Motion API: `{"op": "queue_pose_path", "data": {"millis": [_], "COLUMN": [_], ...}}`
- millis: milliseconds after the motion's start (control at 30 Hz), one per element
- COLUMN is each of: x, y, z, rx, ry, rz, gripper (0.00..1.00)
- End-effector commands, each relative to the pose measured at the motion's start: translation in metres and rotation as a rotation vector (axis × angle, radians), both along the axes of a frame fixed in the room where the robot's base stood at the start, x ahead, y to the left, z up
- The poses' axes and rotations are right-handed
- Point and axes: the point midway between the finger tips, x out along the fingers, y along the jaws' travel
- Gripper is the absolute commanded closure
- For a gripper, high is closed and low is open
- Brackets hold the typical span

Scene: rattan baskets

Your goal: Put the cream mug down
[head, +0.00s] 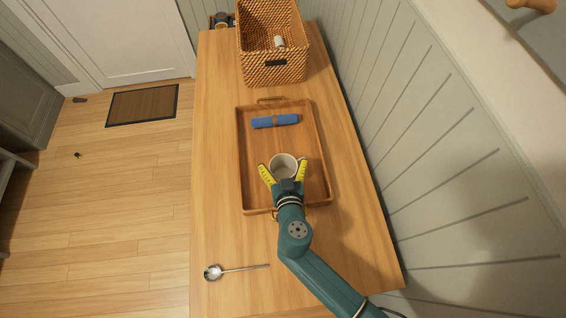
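The cream mug (283,163) is in the head view, over the near half of a wooden tray (245,150). My gripper (284,172) has its two yellow fingers on either side of the mug, left and right. The fingers look close against the mug's sides, but contact is hard to make out from above. The mug appears upright with its opening facing up. I cannot tell whether its base touches the tray. My gripper hides the near side of the mug.
A rolled blue cloth (275,121) lies in the tray's far half. A rattan basket (270,70) with a small white item (279,41) stands beyond the tray. A panelled wall (400,120) runs along the right.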

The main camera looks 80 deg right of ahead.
Motion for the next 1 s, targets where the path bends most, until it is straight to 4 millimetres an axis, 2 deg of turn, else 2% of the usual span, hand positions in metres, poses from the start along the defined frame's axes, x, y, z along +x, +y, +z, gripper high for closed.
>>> {"op": "queue_pose_path", "data": {"millis": [167,500,600,767,1000], "x": [-0.002,-0.031,-0.036,-0.042,-0.043], "y": [0.006,0.080,0.094,0.105,0.105], "z": [0.004,0.032,0.037,0.042,0.042], "rx": [0.000,0.000,0.001,0.000,0.000], "ry": [0.002,0.001,0.001,0.000,0.000], "rz": [0.003,0.009,0.007,0.002,-0.001], "gripper": [0.00,0.00,0.00,0.00,0.00]}}
